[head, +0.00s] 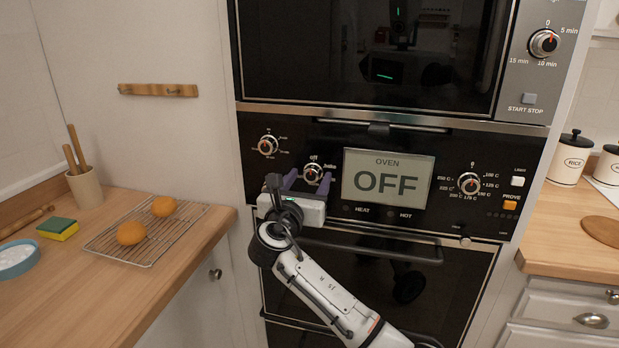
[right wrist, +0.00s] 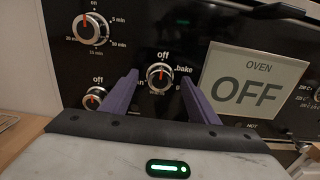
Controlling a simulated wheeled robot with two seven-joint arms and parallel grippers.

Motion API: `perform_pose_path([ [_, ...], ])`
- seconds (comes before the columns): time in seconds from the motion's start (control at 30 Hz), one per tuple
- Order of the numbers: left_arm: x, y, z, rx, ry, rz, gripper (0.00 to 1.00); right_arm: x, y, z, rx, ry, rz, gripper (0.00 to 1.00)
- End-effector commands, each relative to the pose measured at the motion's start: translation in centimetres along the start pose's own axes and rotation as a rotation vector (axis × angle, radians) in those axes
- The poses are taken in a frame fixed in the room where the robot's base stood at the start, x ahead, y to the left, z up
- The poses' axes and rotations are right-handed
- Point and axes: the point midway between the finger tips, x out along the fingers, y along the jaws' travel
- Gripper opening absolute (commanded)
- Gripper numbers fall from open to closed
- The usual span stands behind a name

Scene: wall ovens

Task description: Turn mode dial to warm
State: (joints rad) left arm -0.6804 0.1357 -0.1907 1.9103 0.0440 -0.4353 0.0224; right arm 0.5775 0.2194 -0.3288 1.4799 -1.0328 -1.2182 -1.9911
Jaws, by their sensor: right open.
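The mode dial (head: 313,173) is a round silver-rimmed knob on the black oven panel, left of the display, with "off" above it and "bake" at its upper right. In the right wrist view the mode dial (right wrist: 160,76) has its red mark pointing up near "off". My right gripper (head: 306,181) is open in front of the panel, with its purple fingers pointing at the dial. In the right wrist view the dial appears between the fingertips; I cannot tell whether they touch it. The oven display (head: 388,180) reads "OFF". My left gripper is not in view.
A timer dial (head: 268,144) sits at the upper left, and a temperature dial (head: 469,184) is right of the display. Another dial marked "off" (right wrist: 95,99) is close to the left finger. The oven door handle (head: 370,249) runs below the panel. Counters flank the oven.

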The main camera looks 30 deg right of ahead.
Motion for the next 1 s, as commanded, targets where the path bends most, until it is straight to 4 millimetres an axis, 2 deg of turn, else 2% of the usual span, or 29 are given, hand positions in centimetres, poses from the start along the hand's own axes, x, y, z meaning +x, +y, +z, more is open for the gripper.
perform_pose_path([
  [0.13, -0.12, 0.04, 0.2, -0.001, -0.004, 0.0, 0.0, 0.85, -0.04, -0.06, 0.001, 0.002, 0.0, 0.55],
  [0.37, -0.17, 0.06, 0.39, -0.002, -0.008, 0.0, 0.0, 0.94, -0.02, -0.07, 0.002, 0.002, 0.0, 0.55],
  [0.4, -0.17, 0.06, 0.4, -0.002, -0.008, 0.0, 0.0, 0.93, -0.02, -0.07, 0.002, 0.002, 0.0, 0.53],
  [0.47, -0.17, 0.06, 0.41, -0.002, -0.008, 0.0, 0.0, 0.92, -0.02, -0.07, 0.002, 0.002, 0.001, 0.43],
  [0.63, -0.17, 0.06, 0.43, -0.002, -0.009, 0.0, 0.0, 0.9, -0.01, -0.07, 0.002, 0.002, 0.001, 0.14],
  [1.0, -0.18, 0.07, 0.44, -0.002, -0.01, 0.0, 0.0, 0.88, -0.01, -0.08, 0.06, 0.002, 0.001, 0.14],
])
